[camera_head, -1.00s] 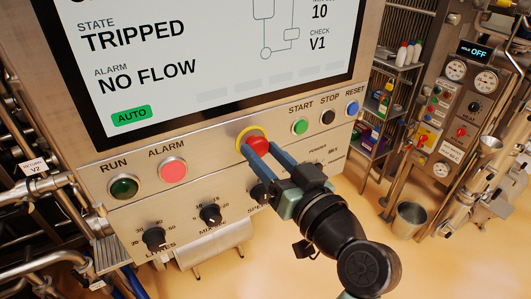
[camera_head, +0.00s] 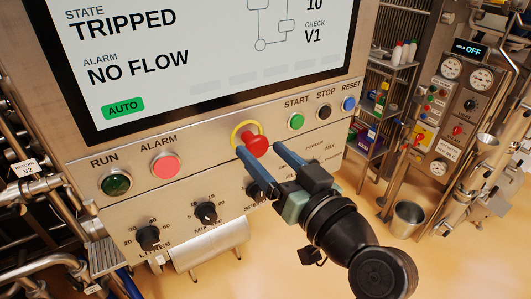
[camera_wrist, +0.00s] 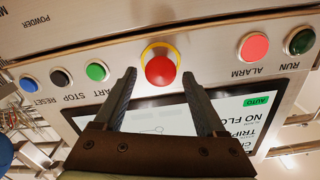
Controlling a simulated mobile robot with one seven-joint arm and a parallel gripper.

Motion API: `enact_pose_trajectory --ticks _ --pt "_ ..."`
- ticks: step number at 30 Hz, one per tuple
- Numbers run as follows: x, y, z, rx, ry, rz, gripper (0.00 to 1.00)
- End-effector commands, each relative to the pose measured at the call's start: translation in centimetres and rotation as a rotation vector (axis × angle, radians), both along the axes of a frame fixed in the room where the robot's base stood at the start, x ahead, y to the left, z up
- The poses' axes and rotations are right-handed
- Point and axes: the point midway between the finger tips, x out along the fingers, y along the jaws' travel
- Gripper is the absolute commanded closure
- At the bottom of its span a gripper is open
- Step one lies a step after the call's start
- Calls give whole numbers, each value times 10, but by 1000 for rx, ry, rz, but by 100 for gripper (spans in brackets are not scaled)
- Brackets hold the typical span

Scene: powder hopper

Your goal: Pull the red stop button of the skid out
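The red stop button (camera_head: 257,145) is a red mushroom head in a yellow ring on the skid's steel panel, below the screen. It also shows in the wrist view (camera_wrist: 160,70), and in the head view it stands out from its ring. My gripper (camera_head: 260,168) is open, with its two blue-grey fingers apart. In the head view the fingertips are close to the button.
The screen (camera_head: 200,50) reads TRIPPED, NO FLOW. Start (camera_head: 296,121), stop (camera_head: 324,111) and reset (camera_head: 349,104) buttons sit to the right, alarm (camera_head: 165,165) and run (camera_head: 116,183) to the left. Knobs (camera_head: 205,213) line the panel below.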

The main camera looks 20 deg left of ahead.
Motion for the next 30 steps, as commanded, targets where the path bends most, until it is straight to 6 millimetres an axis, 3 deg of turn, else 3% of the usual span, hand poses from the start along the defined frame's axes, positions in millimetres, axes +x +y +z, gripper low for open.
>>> enact_pose_trajectory --ticks 13,30 --pt "-5 -7 -1 0 -3 -1 19" --pt "-72 -93 -2 -1 -3 -2 19"
